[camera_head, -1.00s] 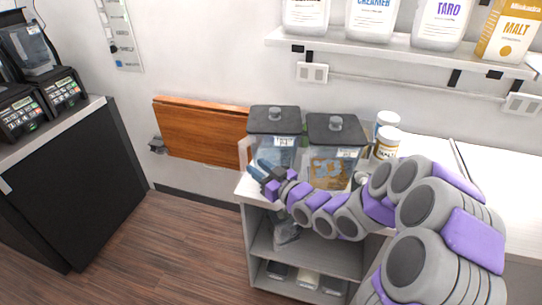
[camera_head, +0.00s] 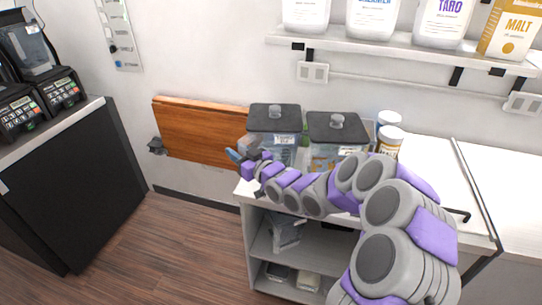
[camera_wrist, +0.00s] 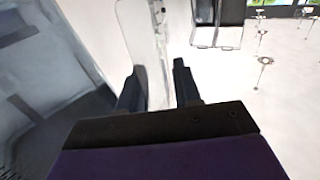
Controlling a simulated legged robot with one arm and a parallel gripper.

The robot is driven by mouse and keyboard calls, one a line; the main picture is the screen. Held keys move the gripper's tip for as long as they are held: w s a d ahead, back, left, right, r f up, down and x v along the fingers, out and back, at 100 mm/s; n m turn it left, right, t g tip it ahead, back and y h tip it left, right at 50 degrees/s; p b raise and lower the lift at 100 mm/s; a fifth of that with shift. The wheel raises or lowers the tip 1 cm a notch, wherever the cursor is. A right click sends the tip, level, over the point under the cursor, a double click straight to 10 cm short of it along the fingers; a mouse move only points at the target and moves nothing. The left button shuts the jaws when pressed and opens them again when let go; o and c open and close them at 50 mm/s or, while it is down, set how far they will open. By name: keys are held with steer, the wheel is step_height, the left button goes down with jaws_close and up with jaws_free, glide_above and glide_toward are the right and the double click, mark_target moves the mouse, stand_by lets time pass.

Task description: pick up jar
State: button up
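Two clear jars with black lids stand side by side on the counter in the head view: the left jar (camera_head: 273,119) and the right jar (camera_head: 337,127). My arm covers part of the right jar's front. Two small white jars with brown labels (camera_head: 390,138) stand behind to the right. My gripper (camera_head: 238,157) is at the left jar's front left corner, near the counter's edge. In the wrist view my gripper (camera_wrist: 157,90) has its two dark fingers apart. A clear upright surface (camera_wrist: 146,45) shows beyond and between them; whether they touch it I cannot tell.
A folded wooden board (camera_head: 200,130) hangs on the wall to the left. A shelf (camera_head: 400,48) with several containers is above the counter. A black cabinet (camera_head: 75,185) with machines stands at left. The floor between is clear.

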steer(key=shift+w+a, duration=0.2)
jaws_close()
stand_by(1.4)
